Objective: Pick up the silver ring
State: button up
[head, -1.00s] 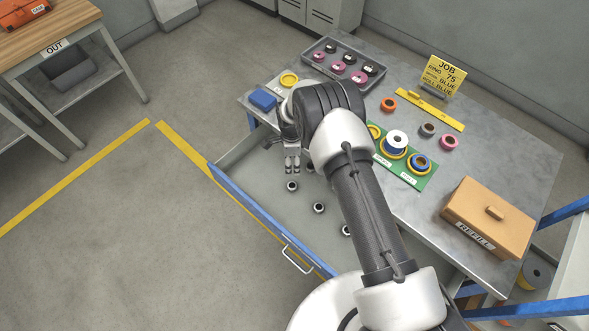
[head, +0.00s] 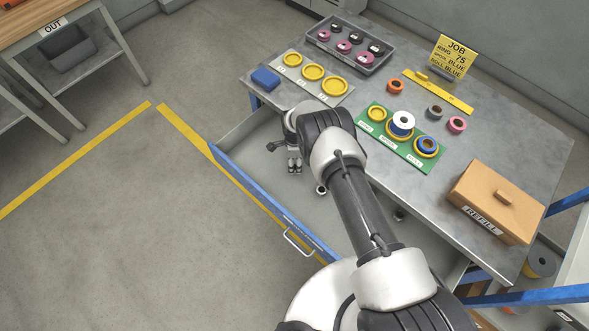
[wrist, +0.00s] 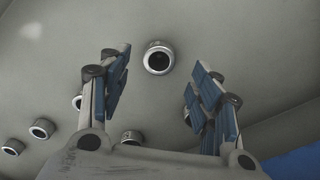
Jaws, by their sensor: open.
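Several small silver rings with dark centres lie in the open grey drawer (head: 262,160). In the head view one silver ring (head: 321,189) shows beside my arm and another (head: 398,215) shows past it. My gripper (head: 294,166) is over the drawer's left part, pointing down. In the wrist view my gripper (wrist: 160,62) is open and empty, and one silver ring (wrist: 158,57) appears in the gap between the fingertips. Whether the fingers are level with it cannot be told. Other silver rings (wrist: 42,128) lie to the lower left, some partly hidden by the fingers.
The drawer's blue front (head: 265,203) borders the near side.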

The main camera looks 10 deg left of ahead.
aim_at(295, 167)
notch_tip(295, 167, down, 4)
jog(key=shift+b, duration=0.55)
jog(key=shift+c, duration=0.6)
jog(key=c, duration=1.2)
